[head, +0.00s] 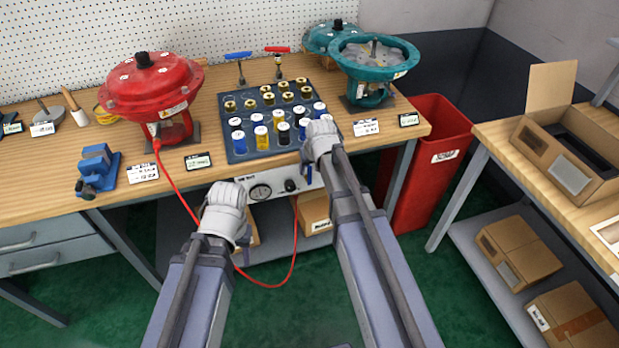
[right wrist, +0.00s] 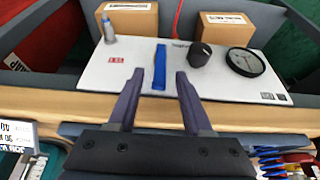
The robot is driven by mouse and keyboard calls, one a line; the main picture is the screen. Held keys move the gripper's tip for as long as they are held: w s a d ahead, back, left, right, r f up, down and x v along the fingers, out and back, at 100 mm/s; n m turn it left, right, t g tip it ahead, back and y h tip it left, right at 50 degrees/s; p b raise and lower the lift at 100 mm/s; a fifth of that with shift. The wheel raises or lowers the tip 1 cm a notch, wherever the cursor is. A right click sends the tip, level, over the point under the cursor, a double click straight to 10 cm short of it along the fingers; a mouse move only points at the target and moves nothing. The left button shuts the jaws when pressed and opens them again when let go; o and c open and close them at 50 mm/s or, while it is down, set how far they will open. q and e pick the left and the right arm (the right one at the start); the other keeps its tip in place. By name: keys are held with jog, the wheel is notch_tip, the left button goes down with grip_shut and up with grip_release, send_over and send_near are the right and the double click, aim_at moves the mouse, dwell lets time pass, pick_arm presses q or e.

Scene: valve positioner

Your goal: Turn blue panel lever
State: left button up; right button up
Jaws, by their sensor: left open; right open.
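The blue panel lever (right wrist: 159,67) stands upright in the right wrist view, on a white front panel (right wrist: 110,72) below the bench edge. My right gripper (right wrist: 161,77) is open, with one finger on each side of the lever in the picture. Whether the fingertips reach past the lever in depth is unclear, and I see no contact. In the head view my right gripper (head: 319,138) is over the bench's front edge, and my arm mostly hides the lever. My left gripper (head: 223,212) is in front of the bench, left of the panel, away from the lever.
A black knob (right wrist: 200,54) and a round gauge (right wrist: 244,62) sit beside the lever on the panel. A red hose (head: 181,196) loops below. A dark tray (head: 230,104) of capped vials, a red actuator (head: 152,92) and a teal actuator (head: 376,62) stand on the bench.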

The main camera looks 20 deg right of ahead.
jog(key=shift+b+x, duration=0.65)
jog(key=shift+x, duration=0.6)
jog(key=shift+s+r, duration=0.1)
grip_shut()
dwell(0.4)
